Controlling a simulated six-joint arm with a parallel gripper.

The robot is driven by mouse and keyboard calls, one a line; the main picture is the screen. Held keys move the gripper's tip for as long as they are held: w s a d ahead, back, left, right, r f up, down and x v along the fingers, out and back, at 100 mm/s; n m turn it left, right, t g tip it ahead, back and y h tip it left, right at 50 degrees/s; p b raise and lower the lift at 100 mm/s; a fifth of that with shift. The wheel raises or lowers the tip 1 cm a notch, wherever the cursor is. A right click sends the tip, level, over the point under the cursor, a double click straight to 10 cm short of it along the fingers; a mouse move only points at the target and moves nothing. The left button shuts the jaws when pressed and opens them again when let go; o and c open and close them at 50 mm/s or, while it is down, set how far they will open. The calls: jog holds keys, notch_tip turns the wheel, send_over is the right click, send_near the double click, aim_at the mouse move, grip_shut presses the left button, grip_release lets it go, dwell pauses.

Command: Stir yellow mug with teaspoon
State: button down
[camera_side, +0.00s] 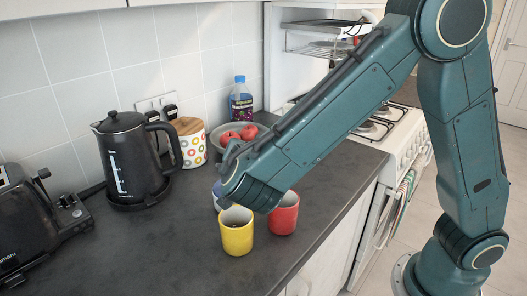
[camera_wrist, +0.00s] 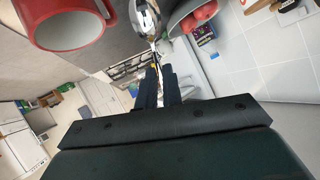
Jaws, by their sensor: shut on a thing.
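The yellow mug (camera_side: 237,236) stands upright on the dark counter in the side view, just below the end of my arm; I do not see it in the wrist view. In the wrist view my gripper (camera_wrist: 160,86) is shut on the teaspoon (camera_wrist: 146,20). The shiny spoon points away from the fingertips, its bowl end at the top of the picture.
A red mug (camera_side: 284,217) stands right beside the yellow one. A kettle (camera_side: 128,165), toaster (camera_side: 28,220), patterned canister (camera_side: 188,145) and bowl of red fruit (camera_side: 224,130) stand behind.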

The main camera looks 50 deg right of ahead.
jog(key=s+a+r+n+t+y, duration=0.1)
jog(key=s+a+r+n+t, duration=0.2)
jog(key=a, duration=0.6)
notch_tip(320, 180, up, 3)
jog(key=n+t, duration=0.1)
jog(key=t, duration=0.1)
jog(key=shift+s+t+y, duration=0.3)
jog(key=shift+d+f, duration=0.15)
jog(key=shift+d, duration=0.05)
jog(key=shift+a+f, duration=0.15)
jog(key=shift+f, duration=6.3)
jog(key=shift+f, duration=0.1)
jog(key=shift+d, duration=0.5)
jog(key=shift+w+a, duration=0.45)
